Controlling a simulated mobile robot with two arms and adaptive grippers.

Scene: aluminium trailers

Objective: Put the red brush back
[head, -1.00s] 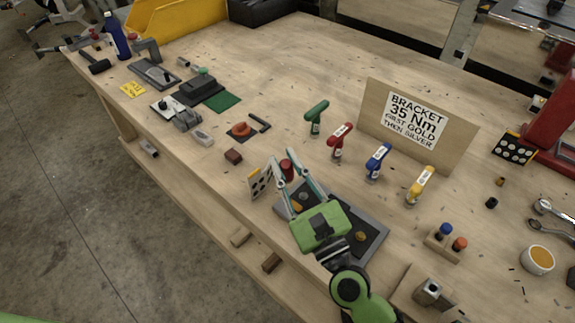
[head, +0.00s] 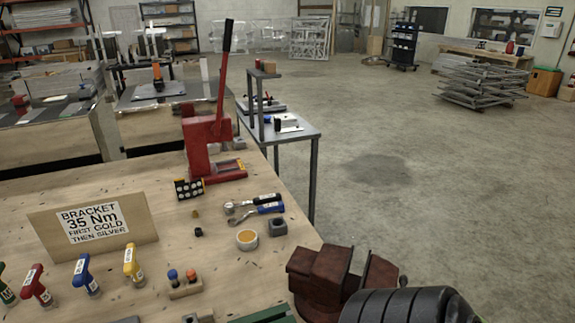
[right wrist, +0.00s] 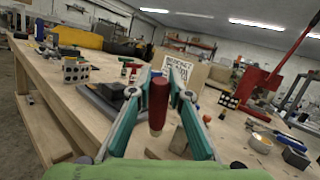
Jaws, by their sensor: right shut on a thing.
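In the right wrist view, my right gripper (right wrist: 157,98) is shut on the red brush (right wrist: 158,93), a dark red, roughly upright cylinder with a paler tan lower end. It is held above the wooden workbench, clear of the bench as far as I can tell. A white box with black dots and a yellow patch (right wrist: 75,71) stands on the bench to the left of the brush, apart from it. In the head view the brush and the right fingertips are not visible. My left gripper is in neither current view.
The bench (head: 190,235) carries a sign (head: 95,225), coloured drivers (head: 134,265), wrenches (head: 250,206), an orange-filled cup (head: 247,239) and a red lever press (head: 208,140). A rusty red vise (head: 335,275) sits at the near right. Open floor lies to the right.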

